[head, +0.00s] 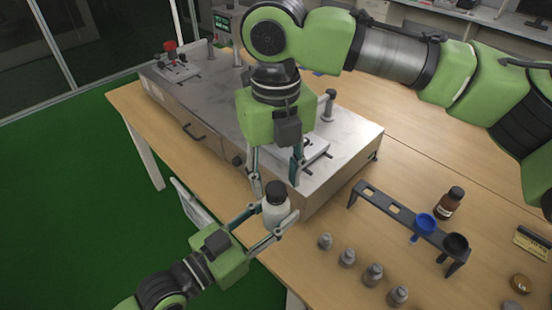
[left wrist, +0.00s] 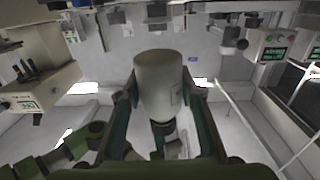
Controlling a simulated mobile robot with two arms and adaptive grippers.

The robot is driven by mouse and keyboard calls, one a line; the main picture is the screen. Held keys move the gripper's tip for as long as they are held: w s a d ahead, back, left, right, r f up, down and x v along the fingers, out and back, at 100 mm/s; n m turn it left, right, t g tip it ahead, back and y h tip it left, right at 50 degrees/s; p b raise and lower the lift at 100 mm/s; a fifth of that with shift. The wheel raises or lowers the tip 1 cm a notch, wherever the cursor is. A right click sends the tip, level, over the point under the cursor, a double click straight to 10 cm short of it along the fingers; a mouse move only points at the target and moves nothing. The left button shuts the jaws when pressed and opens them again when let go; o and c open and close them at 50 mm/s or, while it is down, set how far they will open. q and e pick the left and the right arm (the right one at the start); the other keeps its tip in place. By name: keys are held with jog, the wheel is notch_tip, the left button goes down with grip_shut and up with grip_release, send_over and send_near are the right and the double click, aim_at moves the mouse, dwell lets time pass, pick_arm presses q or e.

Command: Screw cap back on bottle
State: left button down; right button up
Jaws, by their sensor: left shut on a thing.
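A white bottle (head: 276,208) stands upright in my left gripper (head: 268,222), which is shut on its sides near the table's front edge. A black cap (head: 276,190) is at the bottle's top; I cannot tell how tightly it sits. In the left wrist view the bottle (left wrist: 160,85) appears as a pale cylinder between the fingers, with a dark part (left wrist: 163,130) below it. My right gripper (head: 276,178) points down from above. Its fingers are spread on either side of the cap, with visible gaps, and hold nothing.
A metal machine (head: 335,155) stands on the wooden table (head: 410,165) just behind the bottle. To the right are a dark rack (head: 400,216) with a blue funnel (head: 425,224), a brown bottle (head: 449,203) and several metal weights (head: 372,274).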

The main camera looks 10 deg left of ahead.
jog(key=shift+f, duration=0.85)
jog(key=shift+c, duration=0.3)
grip_shut()
